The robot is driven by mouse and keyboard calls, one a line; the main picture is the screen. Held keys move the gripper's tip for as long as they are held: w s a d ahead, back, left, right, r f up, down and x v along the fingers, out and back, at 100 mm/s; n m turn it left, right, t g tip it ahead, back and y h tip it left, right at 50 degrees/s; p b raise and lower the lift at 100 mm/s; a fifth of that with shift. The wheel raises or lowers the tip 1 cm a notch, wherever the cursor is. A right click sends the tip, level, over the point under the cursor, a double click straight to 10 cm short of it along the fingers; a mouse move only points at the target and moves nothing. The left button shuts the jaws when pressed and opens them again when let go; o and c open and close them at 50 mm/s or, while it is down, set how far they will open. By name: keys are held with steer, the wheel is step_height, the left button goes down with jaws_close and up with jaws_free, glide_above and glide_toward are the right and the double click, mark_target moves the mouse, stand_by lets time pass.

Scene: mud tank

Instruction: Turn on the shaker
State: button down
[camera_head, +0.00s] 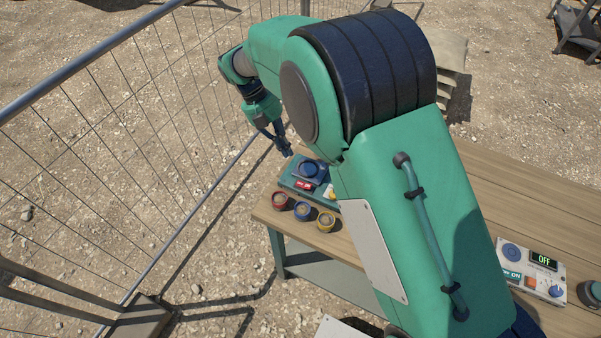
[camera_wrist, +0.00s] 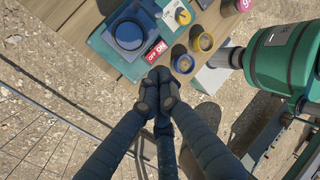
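A teal device with a round blue top, which looks like the shaker (camera_head: 309,171), sits at the table's far left end. It also shows in the wrist view (camera_wrist: 108,52), with a red OFF/ON switch (camera_wrist: 157,51) on its near edge and a yellow knob (camera_wrist: 183,17). My gripper (camera_head: 285,150) hangs beyond the table's end, beside the device. In the wrist view my gripper (camera_wrist: 158,84) has its dark fingertips together, with nothing seen between them. They appear just below the switch; whether they touch it cannot be told.

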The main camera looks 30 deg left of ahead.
mark_target(307, 185)
steer(key=shift+d+f, duration=0.1)
steer(key=shift+f, duration=0.05)
steer(key=b+x, duration=0.2)
steer(key=x, duration=1.1)
steer(key=shift+d+f+b, duration=0.15)
steer(key=shift+f+b, duration=0.15)
steer(key=shift+b, duration=0.1)
steer(key=shift+d, duration=0.1)
